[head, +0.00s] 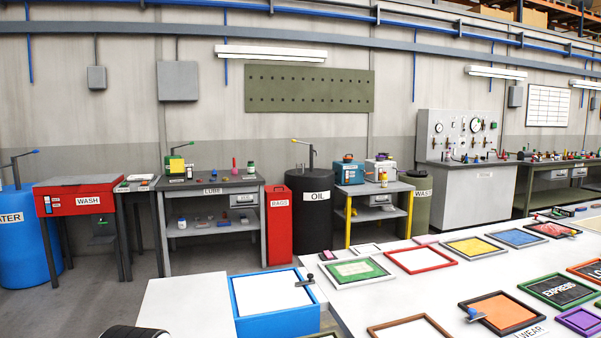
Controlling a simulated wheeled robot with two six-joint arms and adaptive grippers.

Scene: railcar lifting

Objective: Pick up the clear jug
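I cannot make out a clear jug anywhere in the head view. The small items on the benches along the wall are too small to tell apart. Neither of my grippers shows in this view.
A white table (400,284) with framed panels fills the right foreground, beside a blue tray (278,326). Along the wall stand a red wash station (83,199), a LUBE bench (212,185), a black OIL drum (312,218) and a yellow-legged bench (373,188). Grey floor (100,285) is open at left.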

